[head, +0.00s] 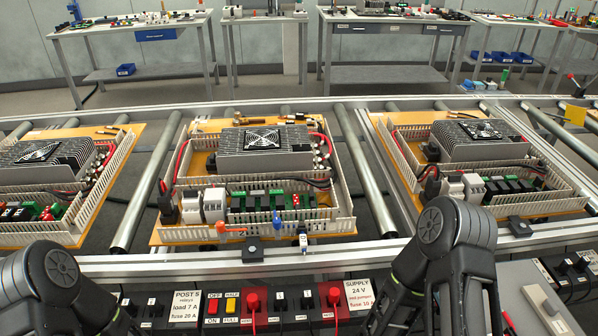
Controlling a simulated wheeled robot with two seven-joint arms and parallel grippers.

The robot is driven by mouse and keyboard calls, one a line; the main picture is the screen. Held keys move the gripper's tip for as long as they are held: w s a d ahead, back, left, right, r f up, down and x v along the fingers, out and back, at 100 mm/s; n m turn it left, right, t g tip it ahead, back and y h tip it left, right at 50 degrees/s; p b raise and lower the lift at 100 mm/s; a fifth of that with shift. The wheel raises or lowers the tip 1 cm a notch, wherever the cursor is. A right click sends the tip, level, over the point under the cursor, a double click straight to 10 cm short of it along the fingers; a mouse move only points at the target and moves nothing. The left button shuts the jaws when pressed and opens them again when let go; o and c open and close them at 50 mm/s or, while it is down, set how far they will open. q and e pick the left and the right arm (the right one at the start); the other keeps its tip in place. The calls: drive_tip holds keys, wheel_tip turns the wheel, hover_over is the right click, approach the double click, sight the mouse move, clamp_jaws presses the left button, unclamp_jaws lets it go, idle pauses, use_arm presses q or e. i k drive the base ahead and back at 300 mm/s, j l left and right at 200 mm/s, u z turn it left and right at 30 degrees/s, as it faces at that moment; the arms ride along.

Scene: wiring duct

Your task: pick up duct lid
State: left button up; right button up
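A board (160,225) in the middle of the conveyor carries white slotted wiring duct (340,175) along its sides and front. The duct's top looks open, with wires and parts showing inside its frame. I cannot clearly identify a separate duct lid. A narrow pale strip (547,308) lies on a light grey surface at the lower right; I cannot tell whether it is the lid. My black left arm shows at the lower left and my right arm at the lower right of centre. Neither gripper's fingertips show in the head view.
Similar boards lie at left (20,238) and right (560,203) on the rollers (148,195). A front rail and a control panel with red plugs (252,300) lie nearest me. Workbenches (385,17) with tools and blue bins stand behind.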

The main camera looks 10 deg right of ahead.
sight(544, 308)
drive_tip(key=z, duration=2.15)
